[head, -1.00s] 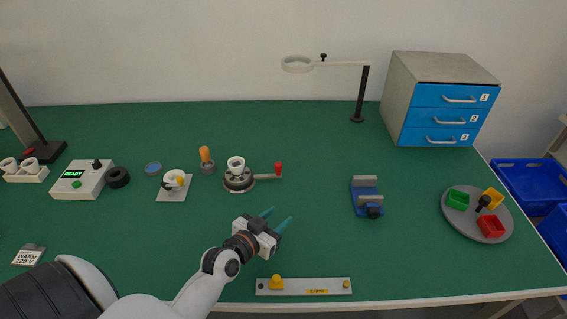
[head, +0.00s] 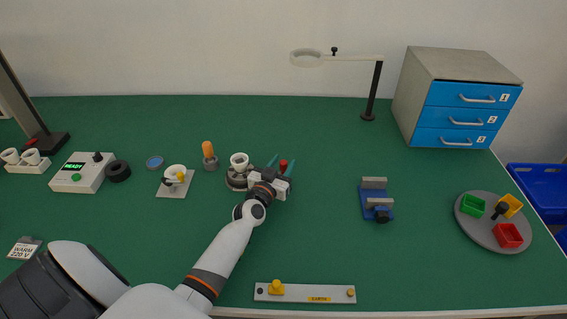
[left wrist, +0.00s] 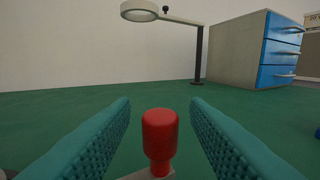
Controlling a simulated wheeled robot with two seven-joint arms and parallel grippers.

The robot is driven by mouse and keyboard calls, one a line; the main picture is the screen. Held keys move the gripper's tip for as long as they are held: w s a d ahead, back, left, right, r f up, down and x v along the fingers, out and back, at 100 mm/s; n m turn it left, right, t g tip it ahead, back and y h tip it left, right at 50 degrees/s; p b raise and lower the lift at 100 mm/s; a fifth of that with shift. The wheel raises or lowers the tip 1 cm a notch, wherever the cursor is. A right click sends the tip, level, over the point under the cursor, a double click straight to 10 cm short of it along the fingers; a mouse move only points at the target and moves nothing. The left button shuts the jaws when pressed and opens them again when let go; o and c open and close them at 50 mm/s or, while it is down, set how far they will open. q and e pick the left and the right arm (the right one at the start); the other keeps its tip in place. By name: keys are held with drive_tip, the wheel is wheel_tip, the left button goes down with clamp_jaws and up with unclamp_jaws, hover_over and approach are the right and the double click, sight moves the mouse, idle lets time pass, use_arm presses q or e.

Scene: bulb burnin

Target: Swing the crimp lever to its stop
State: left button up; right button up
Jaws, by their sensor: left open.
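The crimp lever's red knob (head: 283,164) stands upright at the right end of its arm, on the round grey crimp base (head: 237,180). A white cup-shaped part (head: 239,160) sits on top of that base. My left gripper (head: 282,166) is open, with a teal finger on each side of the knob. In the left wrist view the red knob (left wrist: 159,140) stands between the two fingers, with a gap on both sides. The lever's arm is mostly hidden behind my gripper in the head view. My right gripper does not show.
A grey post with an orange top (head: 209,155) and a small plate with a white holder (head: 173,190) stand left of the base. A blue clamp (head: 376,201) stands to the right. A grey strip (head: 305,293) lies at the front edge. The green table between them is clear.

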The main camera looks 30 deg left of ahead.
use_arm(q)
drive_tip(key=shift+w+a, duration=0.1)
drive_tip(key=shift+w, duration=0.45)
clamp_jaws()
